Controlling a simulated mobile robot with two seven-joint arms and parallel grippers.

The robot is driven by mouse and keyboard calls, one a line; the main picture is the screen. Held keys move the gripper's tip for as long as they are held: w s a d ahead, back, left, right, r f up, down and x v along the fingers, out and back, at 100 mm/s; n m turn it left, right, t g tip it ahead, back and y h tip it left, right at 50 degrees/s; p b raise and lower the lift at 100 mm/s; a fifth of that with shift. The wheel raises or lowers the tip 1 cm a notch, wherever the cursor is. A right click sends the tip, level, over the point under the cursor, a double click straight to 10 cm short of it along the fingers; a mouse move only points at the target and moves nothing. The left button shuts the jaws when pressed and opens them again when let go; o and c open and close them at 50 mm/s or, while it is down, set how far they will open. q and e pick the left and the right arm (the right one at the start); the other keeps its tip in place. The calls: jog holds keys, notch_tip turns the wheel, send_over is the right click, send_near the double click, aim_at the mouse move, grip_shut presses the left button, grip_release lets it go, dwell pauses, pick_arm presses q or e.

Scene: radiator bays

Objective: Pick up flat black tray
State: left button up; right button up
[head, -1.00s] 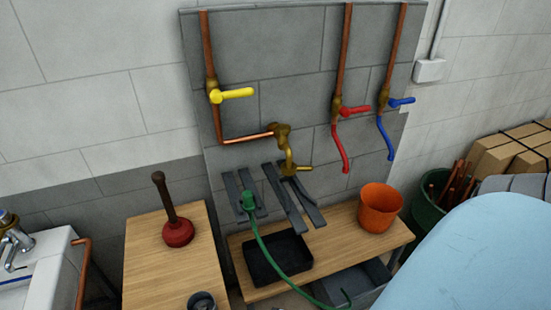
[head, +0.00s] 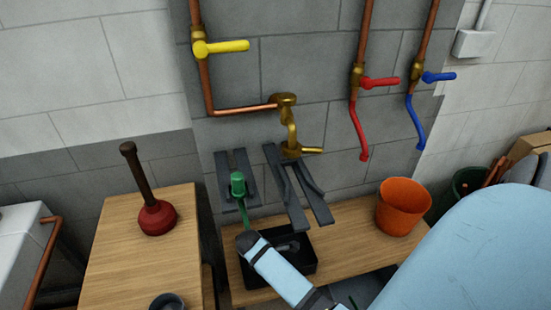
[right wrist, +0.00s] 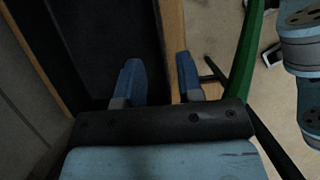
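The flat black tray (head: 303,256) lies on the wooden bench below the brass tap. One of my arms, light blue with a dark end, crosses over it from the lower right in the head view and hides its middle. In the right wrist view the tray (right wrist: 105,35) fills the upper left. My right gripper (right wrist: 158,80) is open there, with its two blue fingertips apart. The left fingertip overlaps the dark tray and the right one lies beyond the pale wooden edge. Contact with the tray cannot be told. My left gripper is not in view.
An orange bucket (head: 402,206) stands right on the bench (head: 360,240). A plunger (head: 157,215) stands on the left table.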

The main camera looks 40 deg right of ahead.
jog(key=x, duration=0.3)
jog(key=shift+f, duration=0.3)
jog(key=shift+s+d+b+x, duration=0.15)
jog(key=shift+b+x, duration=0.25)
jog(key=shift+x, duration=1)
jog(key=shift+s+d+b+x, duration=0.1)
jog(key=shift+d+b+x, duration=0.2)
jog(key=shift+x, duration=1.05)
jog(key=shift+a+r, duration=0.1)
jog(key=shift+r, duration=0.05)
jog(key=shift+c, duration=0.5)
jog(key=shift+w, duration=0.1)
grip_shut()
